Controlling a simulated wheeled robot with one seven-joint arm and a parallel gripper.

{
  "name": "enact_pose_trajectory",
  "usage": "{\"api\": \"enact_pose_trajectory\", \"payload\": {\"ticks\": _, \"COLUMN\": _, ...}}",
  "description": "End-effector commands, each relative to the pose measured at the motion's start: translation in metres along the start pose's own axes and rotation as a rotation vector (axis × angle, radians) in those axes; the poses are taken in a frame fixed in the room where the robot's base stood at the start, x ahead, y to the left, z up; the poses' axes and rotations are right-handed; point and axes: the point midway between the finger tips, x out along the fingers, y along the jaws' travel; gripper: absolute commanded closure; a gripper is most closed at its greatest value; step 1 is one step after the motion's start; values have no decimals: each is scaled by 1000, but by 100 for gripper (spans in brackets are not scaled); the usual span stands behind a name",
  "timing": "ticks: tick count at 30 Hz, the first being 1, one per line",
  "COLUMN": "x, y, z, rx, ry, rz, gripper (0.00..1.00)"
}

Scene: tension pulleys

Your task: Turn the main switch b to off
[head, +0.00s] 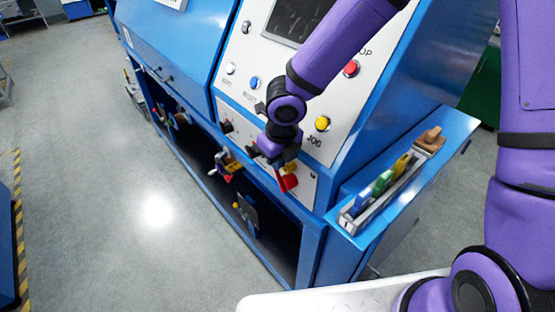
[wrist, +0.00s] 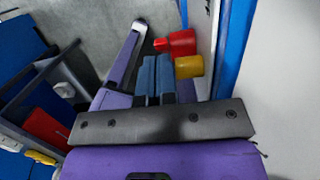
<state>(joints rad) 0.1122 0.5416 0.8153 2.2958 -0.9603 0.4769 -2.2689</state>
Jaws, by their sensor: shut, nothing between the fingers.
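A red rotary switch handle (head: 288,180) sits low on the white control panel of the blue machine, just under my gripper (head: 268,152). No label on it can be read, and my gripper hides part of it. In the wrist view, a red knob (wrist: 182,43) and a yellow cylindrical part (wrist: 189,66) stick out from the panel at the right of my gripper (wrist: 154,68). The fingers are shut, with nothing between them. They are close beside the red and yellow parts; I cannot tell whether they touch.
A yellow button (head: 322,123) and a red button (head: 351,68) are on the panel above. A tray (head: 392,197) with colored locks lies on the blue side shelf (head: 455,135). Small devices (head: 228,163) hang near the machine's lower opening.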

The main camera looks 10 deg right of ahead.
Motion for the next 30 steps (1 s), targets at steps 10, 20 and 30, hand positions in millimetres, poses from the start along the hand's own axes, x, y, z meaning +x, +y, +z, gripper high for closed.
{"api": "enact_pose_trajectory", "payload": {"ticks": 10, "x": 9, "y": 0, "z": 20, "rx": 0, "ry": 0, "rz": 1, "gripper": 100}}
{"api": "enact_pose_trajectory", "payload": {"ticks": 20, "x": 9, "y": 0, "z": 18, "rx": 0, "ry": 0, "rz": 1, "gripper": 100}}
{"api": "enact_pose_trajectory", "payload": {"ticks": 30, "x": 5, "y": 0, "z": 5, "rx": 0, "ry": 1, "rz": 0, "gripper": 100}}
